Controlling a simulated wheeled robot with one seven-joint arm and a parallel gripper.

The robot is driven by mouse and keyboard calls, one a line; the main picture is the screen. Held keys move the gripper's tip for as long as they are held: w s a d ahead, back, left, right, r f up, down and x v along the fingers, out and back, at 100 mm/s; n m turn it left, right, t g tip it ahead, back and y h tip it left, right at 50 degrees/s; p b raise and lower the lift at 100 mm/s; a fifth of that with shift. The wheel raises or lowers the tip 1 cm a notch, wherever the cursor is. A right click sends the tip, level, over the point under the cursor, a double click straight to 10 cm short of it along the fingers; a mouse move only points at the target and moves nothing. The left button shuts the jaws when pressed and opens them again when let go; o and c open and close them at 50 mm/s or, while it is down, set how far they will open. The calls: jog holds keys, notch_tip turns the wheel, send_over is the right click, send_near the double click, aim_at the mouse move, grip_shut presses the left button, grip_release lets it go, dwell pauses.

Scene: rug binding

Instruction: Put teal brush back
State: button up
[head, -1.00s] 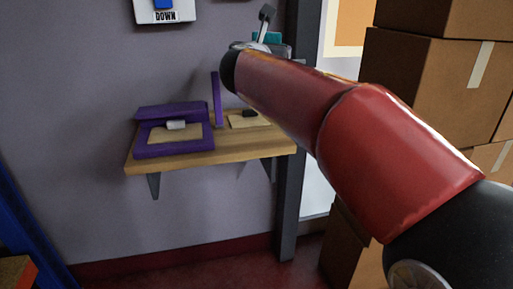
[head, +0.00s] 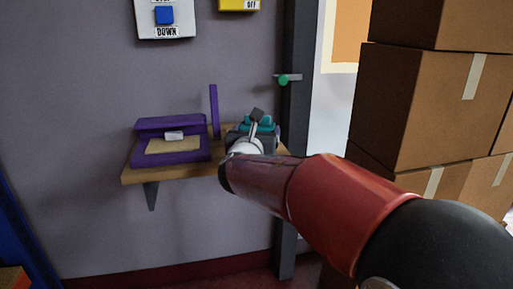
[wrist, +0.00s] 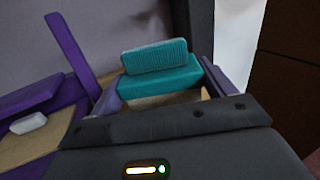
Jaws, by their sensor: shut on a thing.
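The teal brush (wrist: 160,72) is between my gripper's two fingers (wrist: 160,88) in the wrist view, with its ribbed face toward the top. My gripper is shut on it. In the head view the brush (head: 262,122) shows as a small teal patch at the right end of the wooden shelf (head: 130,175), partly hidden by my wrist. A tan pad (wrist: 165,99) lies beneath the brush in the wrist view. I cannot tell whether the brush touches it.
A purple holder (head: 205,152) with a tan pad and a white block (head: 174,135) sits on the shelf's left part. A purple upright (head: 213,110) stands beside the brush. A dark post (head: 297,130) and stacked boxes (head: 415,100) are on the right.

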jog(key=shift+f, duration=1.85)
jog(key=shift+f+b, duration=0.1)
jog(key=shift+b, duration=0.25)
